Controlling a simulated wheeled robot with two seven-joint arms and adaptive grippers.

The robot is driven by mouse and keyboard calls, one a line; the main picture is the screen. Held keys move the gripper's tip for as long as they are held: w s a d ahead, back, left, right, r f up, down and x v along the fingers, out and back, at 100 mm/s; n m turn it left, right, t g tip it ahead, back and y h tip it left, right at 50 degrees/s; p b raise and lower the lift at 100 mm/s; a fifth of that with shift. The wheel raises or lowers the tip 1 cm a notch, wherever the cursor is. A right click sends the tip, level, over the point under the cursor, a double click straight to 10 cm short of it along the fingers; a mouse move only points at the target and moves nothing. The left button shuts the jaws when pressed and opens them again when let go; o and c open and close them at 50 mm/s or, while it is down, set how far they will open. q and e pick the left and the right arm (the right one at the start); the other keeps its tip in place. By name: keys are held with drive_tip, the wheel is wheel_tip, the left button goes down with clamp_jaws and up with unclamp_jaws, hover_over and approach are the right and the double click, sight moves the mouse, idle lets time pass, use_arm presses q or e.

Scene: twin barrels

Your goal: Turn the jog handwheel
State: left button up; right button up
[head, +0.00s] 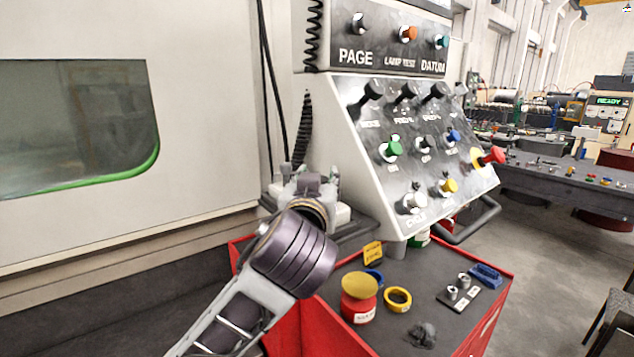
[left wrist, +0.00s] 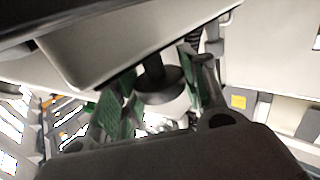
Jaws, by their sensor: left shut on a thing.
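My left gripper (head: 308,183) reaches in beside the slanted grey control console (head: 420,170), at its left foot. My arm and wrist hide most of what it holds in the head view. In the left wrist view, its two green-padded fingers (left wrist: 155,92) stand on either side of a dark round wheel (left wrist: 161,87) on a short stem, which I take for the jog handwheel. The gripper is shut on it. The stem meets the underside of a pale housing (left wrist: 100,50). My right gripper is in neither view.
A red-edged cart (head: 505,285) stands below the console. A dark rail (head: 480,222) juts from the console. A pale machine wall (head: 205,110) closes the left side.

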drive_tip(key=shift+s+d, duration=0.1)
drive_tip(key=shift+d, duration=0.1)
use_arm(q)
drive_tip(key=o, duration=1)
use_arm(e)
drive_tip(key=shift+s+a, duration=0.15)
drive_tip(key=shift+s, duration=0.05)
use_arm(q)
drive_tip(key=shift+s, duration=0.1)
drive_tip(key=shift+s, duration=0.4)
drive_tip(key=s, duration=0.3)
drive_tip(key=s+a, duration=0.1)
drive_tip(key=s, duration=0.7)
drive_tip(key=shift+a, duration=0.2)
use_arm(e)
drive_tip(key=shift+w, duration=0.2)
use_arm(q)
drive_tip(key=shift+w, duration=0.1)
